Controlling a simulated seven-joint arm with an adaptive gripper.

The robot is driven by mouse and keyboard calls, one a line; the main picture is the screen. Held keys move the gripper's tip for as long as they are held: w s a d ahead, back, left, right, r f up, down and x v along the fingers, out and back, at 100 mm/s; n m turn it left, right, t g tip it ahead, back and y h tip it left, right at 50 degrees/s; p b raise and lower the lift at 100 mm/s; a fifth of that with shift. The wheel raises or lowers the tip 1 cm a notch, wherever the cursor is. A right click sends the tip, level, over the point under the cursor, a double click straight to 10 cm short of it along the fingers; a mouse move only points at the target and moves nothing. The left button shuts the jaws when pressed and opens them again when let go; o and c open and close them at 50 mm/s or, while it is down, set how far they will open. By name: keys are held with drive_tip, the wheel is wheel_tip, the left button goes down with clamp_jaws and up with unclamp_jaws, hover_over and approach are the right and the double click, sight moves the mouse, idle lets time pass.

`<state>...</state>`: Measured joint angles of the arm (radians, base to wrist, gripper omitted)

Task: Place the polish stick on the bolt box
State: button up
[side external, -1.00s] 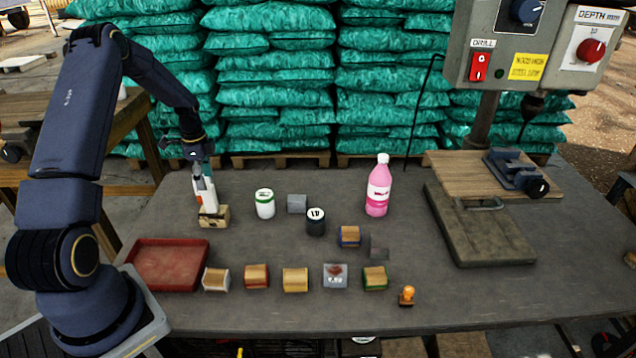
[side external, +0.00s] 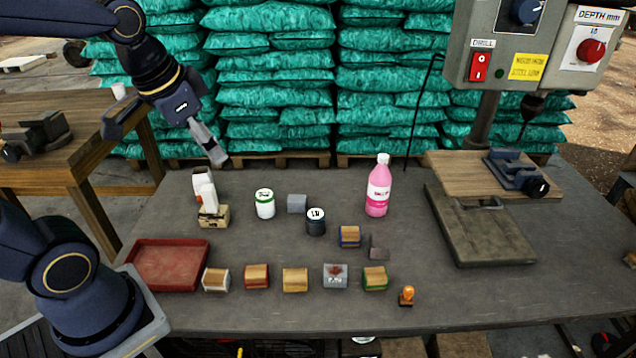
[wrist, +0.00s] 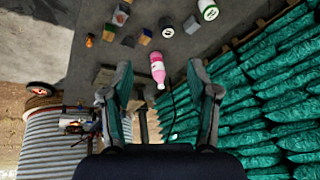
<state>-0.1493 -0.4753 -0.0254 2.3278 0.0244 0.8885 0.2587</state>
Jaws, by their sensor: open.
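The polish stick (side external: 204,189), white with a small red mark, stands nearly upright on the bolt box (side external: 215,217) in the side view. The box is a small tan block with dark markings at the left back of the grey bench. My gripper (side external: 163,148) is wide open and empty, up and to the left, apart from the stick. In the wrist view my gripper (wrist: 159,65) shows both fingers spread with nothing held between them. The stick and box do not show clearly in the wrist view.
A red tray (side external: 168,264) lies at the front left. A white-green can (side external: 265,204), a dark can (side external: 316,222), a pink bottle (side external: 378,186) and several small blocks stand right of the box. A drill press (side external: 485,225) stands at the right.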

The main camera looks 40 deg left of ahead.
drive_tip(key=s+d+n+t+h, duration=0.1)
drive_tip(key=s+d, duration=0.2)
drive_tip(key=s, duration=0.2)
drive_tip(key=shift+s+d+f+n, duration=0.15)
drive_tip(key=shift+d+f+n, duration=0.15)
drive_tip(key=shift+o, duration=0.2)
